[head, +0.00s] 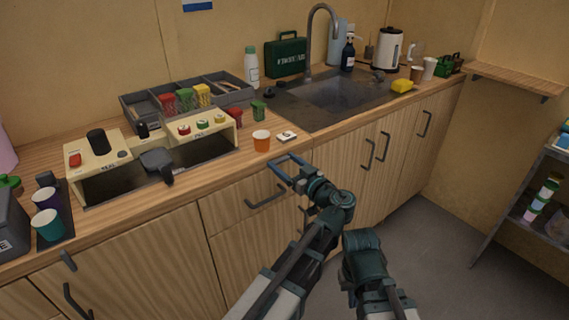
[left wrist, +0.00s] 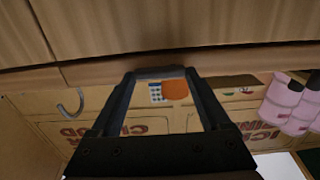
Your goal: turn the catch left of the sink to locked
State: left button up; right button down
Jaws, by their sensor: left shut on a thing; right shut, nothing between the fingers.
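My left gripper (head: 282,163) is at the front edge of the worktop, left of the sink (head: 335,92) and above a drawer front. In the left wrist view its two fingers (left wrist: 160,74) stand apart along their length, with a thin greyish piece across their tips. It is shut on what I take to be the catch, which is mostly hidden by the fingers. I cannot tell whether the catch is at locked. Part of my right arm shows at the lower middle of the head view, but its fingers do not show.
An orange cup (head: 261,141) and a small white item (head: 287,137) stand on the worktop close behind my left gripper. A drawer handle (head: 266,197) juts out below it. A dark lever (head: 68,261) is on the cabinet front at far left. The floor at right is clear.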

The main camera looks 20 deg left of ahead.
pick_arm(q)
jog(key=c, duration=0.4)
jog(key=m, duration=0.4)
jog(key=shift+f+b, duration=0.35)
jog(key=shift+b, duration=0.05)
jog(key=m, duration=0.4)
jog(key=shift+f+b, duration=0.35)
jog(key=m, duration=0.5)
jog(key=shift+s+a+f, duration=0.15)
jog(key=shift+s+f, duration=0.1)
jog(key=shift+s+a+f+m+b, duration=0.1)
jog(key=shift+m+b, duration=0.05)
jog(key=shift+m, duration=0.7)
jog(key=shift+s+a+m+b, duration=0.1)
jog(key=shift+m, duration=0.7)
jog(key=shift+s+f+m+b, duration=0.1)
jog(key=shift+m+b, duration=0.05)
jog(key=shift+m, duration=0.7)
